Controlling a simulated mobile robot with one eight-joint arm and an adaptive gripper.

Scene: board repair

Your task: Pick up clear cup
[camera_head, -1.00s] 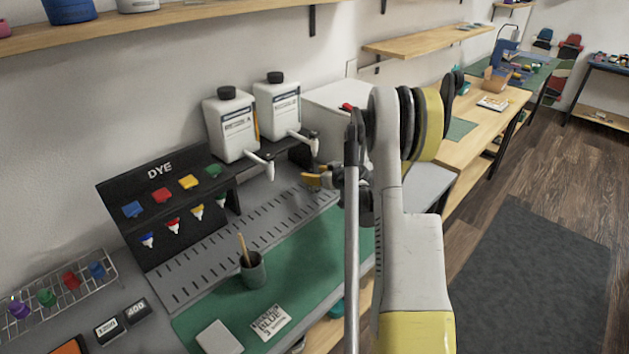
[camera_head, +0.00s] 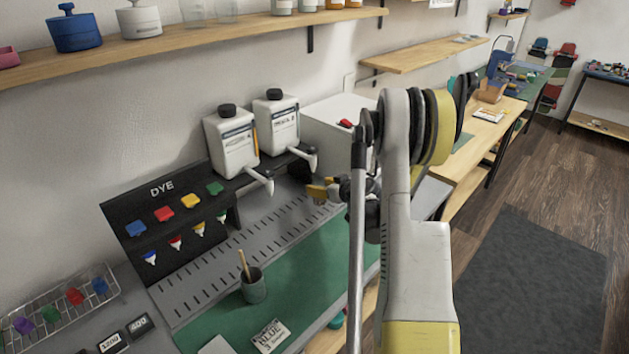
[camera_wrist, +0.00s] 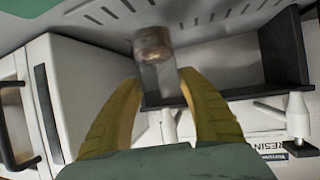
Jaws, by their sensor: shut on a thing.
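My gripper (camera_wrist: 160,78) has yellow fingers, shut on a clear cup (camera_wrist: 157,76) in the wrist view. The cup is see-through, with a brownish patch at its far end. In the head view my gripper (camera_head: 320,190) is just below the spout of the right white bottle, above the grey slotted surface. The cup is too small and blended in to make out there. I cannot tell whether it touches the surface.
Two white pump bottles (camera_head: 232,140) (camera_head: 276,122) stand on a black stand, with a white box (camera_head: 335,130) beside them. A black dye rack (camera_head: 163,222), a dark pot with a stick (camera_head: 252,285) and a green mat (camera_head: 300,290) are to the left and front. Clear containers (camera_head: 224,11) stand on the upper shelf.

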